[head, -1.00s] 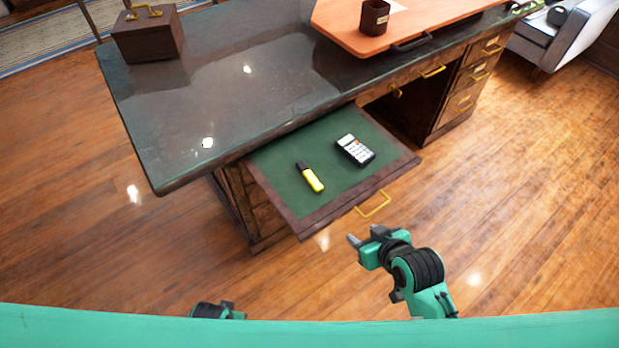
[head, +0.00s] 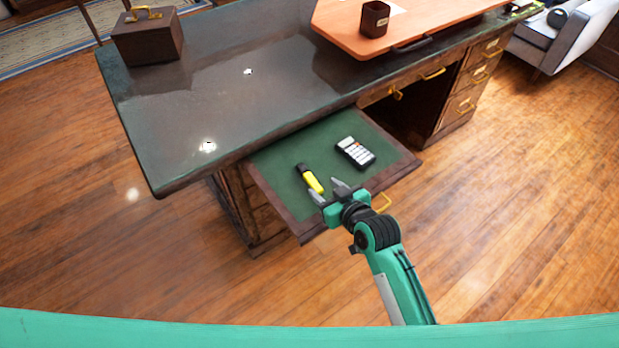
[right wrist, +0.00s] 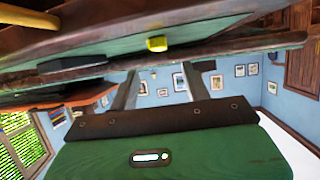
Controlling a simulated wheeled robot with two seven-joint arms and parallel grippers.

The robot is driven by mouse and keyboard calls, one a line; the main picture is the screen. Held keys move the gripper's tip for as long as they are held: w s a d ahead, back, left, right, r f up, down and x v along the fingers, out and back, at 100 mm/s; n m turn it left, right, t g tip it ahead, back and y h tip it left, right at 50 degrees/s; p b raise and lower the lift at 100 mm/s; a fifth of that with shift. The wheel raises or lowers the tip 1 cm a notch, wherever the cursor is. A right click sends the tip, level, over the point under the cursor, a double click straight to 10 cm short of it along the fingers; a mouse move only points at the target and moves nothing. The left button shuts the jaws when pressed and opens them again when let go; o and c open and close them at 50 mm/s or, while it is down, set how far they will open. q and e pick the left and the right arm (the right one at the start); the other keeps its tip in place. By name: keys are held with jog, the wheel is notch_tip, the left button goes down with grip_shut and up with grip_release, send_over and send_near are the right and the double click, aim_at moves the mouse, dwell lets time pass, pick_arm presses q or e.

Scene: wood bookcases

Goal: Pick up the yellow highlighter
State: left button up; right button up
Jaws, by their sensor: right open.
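The yellow highlighter (head: 312,180) with a dark cap lies on the green surface of the pulled-out desk slide (head: 280,158). My right gripper (head: 328,190) is open and empty, over the slide's front edge, with its fingertips just in front of the highlighter's yellow end. In the right wrist view the highlighter (right wrist: 157,43) shows end-on beyond the two spread fingers (right wrist: 160,88). The gripper does not visibly hold it; the exact gap and height are hard to tell. My left gripper is not in view.
A calculator (head: 355,153) lies to the right of the highlighter on the slide. The desk top (head: 240,90) overhangs behind, with a brown box (head: 147,37) and a pen cup (head: 374,20) on it. A brass handle (head: 383,203) juts from the slide's front.

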aim_at(310, 176)
jog(key=shift+x, duration=3.6)
jog(key=shift+s+f, duration=0.1)
jog(key=shift+f, duration=0.05)
jog(key=c, duration=1)
jog(key=shift+c, duration=0.2)
